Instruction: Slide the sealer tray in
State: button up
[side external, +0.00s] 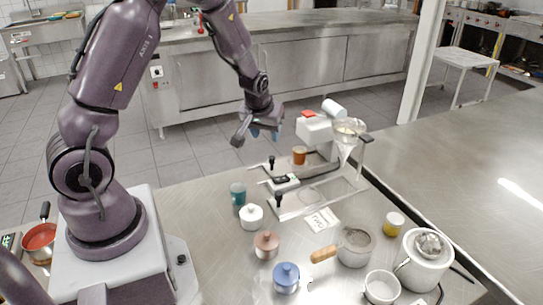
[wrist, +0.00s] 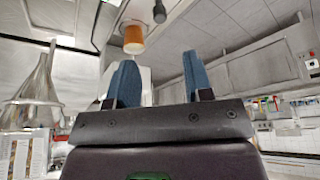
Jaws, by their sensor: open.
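The cup sealer (side external: 315,130) is a white machine with a red top part, standing on the steel table. Its low metal frame and tray (side external: 287,182) extend to its left and front, with black knobs and a small dark display. I cannot tell how far in the tray sits. An orange-brown cup (side external: 299,155) stands by the sealer; it also shows in the wrist view (wrist: 133,38), which looks upside down. My gripper (side external: 264,134) is open and empty, above and left of the sealer, apart from it. Its blue fingers (wrist: 160,80) frame part of a white body.
A metal funnel (side external: 346,140) stands right of the sealer. A teal cup (side external: 238,194), white, pink and blue lidded jars, a saucepan (side external: 354,247) and a kettle (side external: 424,262) crowd the front. The table right of the dark seam is clear.

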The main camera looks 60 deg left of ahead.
aim_at(272, 157)
jog(key=x, duration=1.1)
jog(key=shift+c, duration=0.5)
